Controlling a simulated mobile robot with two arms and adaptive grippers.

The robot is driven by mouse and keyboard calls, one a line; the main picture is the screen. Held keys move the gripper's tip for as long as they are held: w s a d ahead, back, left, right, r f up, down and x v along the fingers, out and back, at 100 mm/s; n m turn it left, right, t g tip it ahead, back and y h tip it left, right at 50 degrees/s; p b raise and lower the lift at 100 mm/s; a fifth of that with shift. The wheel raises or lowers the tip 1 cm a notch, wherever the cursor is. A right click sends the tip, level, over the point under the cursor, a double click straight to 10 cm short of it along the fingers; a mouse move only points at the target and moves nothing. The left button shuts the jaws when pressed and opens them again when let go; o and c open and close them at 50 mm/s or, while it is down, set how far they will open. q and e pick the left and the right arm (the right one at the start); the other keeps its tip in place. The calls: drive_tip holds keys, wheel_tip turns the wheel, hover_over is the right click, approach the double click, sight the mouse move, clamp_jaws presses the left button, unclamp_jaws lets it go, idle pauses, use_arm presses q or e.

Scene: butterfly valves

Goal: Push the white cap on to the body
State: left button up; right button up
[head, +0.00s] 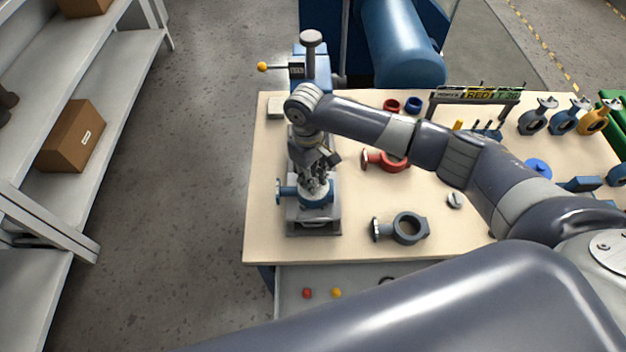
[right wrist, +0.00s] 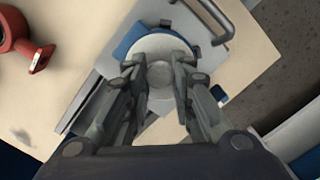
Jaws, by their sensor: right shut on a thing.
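The white cap (head: 304,196) sits at the blue valve body (head: 288,191), which stands on a grey fixture near the left end of the table. My right gripper (head: 318,184) comes down from above and is shut on the cap. In the right wrist view, the fingers (right wrist: 160,85) stand on both sides of the cap's round knob, with the white disc (right wrist: 160,46) around it and the blue body (right wrist: 128,42) showing at its edge. I cannot tell whether the cap is fully seated. My left gripper is not in view.
A blue press (head: 318,72) stands behind the fixture. A red valve body (head: 373,158) and a dark grey one (head: 410,228) lie to the right. Several finished valves (head: 563,122) stand at the far right. A drawer with red (head: 307,293) and yellow buttons is in front.

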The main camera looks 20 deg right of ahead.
drive_tip(key=shift+r, duration=0.1)
drive_tip(key=o, duration=1)
wheel_tip(320, 180, up, 5)
drive_tip(key=p, duration=0.5)
drive_tip(key=shift+p, duration=0.4)
drive_tip(key=shift+r, duration=1)
